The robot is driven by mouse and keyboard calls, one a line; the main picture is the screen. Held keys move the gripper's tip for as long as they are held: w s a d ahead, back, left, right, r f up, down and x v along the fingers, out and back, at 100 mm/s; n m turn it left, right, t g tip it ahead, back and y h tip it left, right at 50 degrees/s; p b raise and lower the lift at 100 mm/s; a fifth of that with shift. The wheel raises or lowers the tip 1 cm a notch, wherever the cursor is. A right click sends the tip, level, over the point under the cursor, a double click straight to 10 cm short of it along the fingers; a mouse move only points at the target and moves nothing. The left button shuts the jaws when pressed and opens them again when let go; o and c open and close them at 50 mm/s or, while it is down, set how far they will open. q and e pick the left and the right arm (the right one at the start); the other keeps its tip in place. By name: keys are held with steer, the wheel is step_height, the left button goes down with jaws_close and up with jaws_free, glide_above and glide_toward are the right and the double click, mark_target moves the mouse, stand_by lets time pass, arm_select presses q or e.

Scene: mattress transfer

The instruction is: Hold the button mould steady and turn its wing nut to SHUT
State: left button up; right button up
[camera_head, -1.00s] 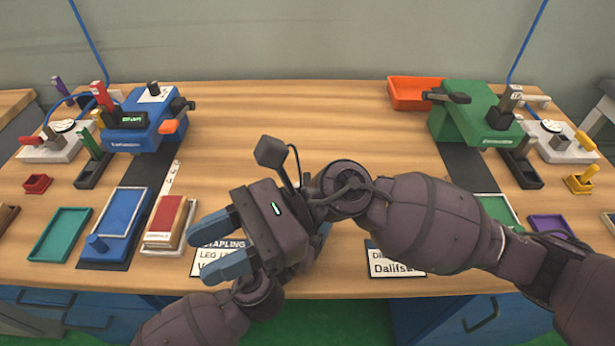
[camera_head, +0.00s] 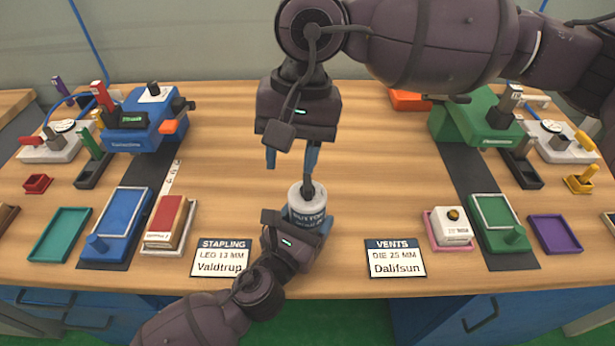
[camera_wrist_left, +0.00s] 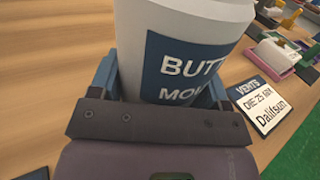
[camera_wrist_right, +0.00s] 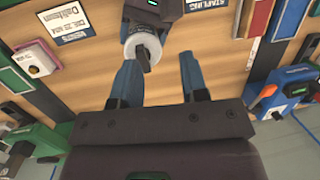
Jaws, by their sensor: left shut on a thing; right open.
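The button mould (camera_head: 306,205) is a white cylinder with a blue label, standing upright at the middle of the table. Its label reads "BUTT... MOU..." in the left wrist view (camera_wrist_left: 185,60). My left gripper (camera_head: 305,225) is shut around its body from the front. The dark wing nut (camera_head: 308,187) stands up on the mould's top; it also shows in the right wrist view (camera_wrist_right: 143,58). My right gripper (camera_head: 291,158) is open and points down just above and behind the mould, its fingers apart. I cannot read any SHUT mark.
A stapling card (camera_head: 222,258) and a vents card (camera_head: 395,258) lie near the front edge. A blue press (camera_head: 145,120) stands at the left and a green press (camera_head: 475,115) at the right. The table behind the mould is clear.

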mark_target(308, 181)
steer(key=w+d+r+t+h, duration=0.2)
steer(key=w+r, duration=0.1)
steer(key=shift+n, duration=0.3)
step_height(308, 181, down, 12)
steer(key=shift+d+r, duration=0.1)
steer(key=shift+r, duration=0.05)
stand_by(0.3)
jaws_close()
